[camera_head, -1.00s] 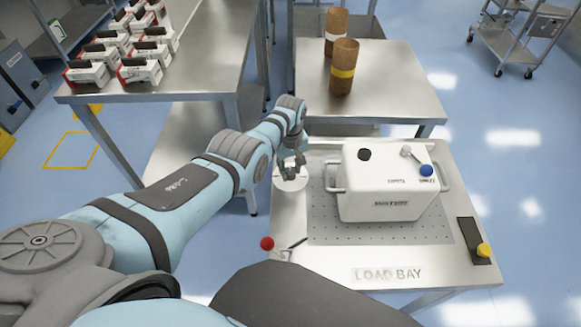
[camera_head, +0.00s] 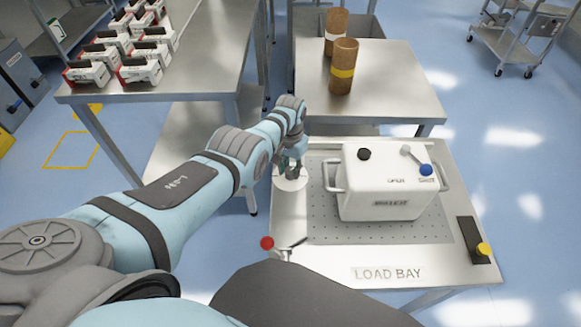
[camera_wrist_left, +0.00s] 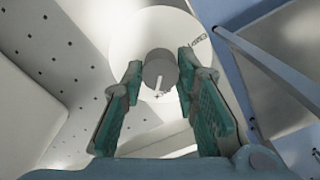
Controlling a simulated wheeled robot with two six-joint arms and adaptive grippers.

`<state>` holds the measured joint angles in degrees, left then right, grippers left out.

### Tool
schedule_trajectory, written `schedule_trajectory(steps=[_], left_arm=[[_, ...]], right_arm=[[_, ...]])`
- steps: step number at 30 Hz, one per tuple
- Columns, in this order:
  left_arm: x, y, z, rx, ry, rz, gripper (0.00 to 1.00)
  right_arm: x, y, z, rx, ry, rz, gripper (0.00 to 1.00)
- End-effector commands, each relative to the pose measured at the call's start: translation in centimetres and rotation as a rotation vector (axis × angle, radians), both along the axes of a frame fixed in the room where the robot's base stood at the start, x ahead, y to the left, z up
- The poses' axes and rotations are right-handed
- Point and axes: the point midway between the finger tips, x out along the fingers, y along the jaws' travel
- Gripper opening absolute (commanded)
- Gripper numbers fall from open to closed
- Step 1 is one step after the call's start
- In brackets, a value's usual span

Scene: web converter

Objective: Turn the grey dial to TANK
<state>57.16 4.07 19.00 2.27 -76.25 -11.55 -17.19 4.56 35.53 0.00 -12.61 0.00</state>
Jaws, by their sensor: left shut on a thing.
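The grey dial (camera_wrist_left: 157,72) is a short round knob with a pale pointer line on its face, seen in the left wrist view. It sits on a white round plate (camera_wrist_left: 125,38), which also shows in the head view (camera_head: 289,185) at the table's left edge. Small lettering (camera_wrist_left: 198,39) at the plate's right is too small to read. My left gripper (camera_head: 291,168) is over the plate, its teal-padded fingers (camera_wrist_left: 160,62) on either side of the dial and shut on it. In the head view the gripper hides the dial. My right gripper is not in view.
On the same steel table (camera_head: 290,222) stand a white box (camera_head: 388,185) with handles and knobs, a red-balled lever (camera_head: 267,243) and a yellow button (camera_head: 484,249). A table (camera_head: 400,85) behind holds two brown cylinders (camera_head: 343,66). White-and-red units (camera_head: 140,70) stand at upper left.

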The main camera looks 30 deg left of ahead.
Motion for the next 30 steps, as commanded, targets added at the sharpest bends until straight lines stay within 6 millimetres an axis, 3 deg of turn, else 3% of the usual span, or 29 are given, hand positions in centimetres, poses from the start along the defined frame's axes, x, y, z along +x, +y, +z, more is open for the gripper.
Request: schedule_trajectory(steps=[18,30], left_arm=[[-0.06,-0.02,-0.03,0.000,0.002,-0.562,0.00],[-0.05,-0.04,-0.01,0.000,0.001,-0.772,0.00]], right_arm=[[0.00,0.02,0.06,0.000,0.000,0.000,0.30],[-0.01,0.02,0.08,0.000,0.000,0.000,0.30]])
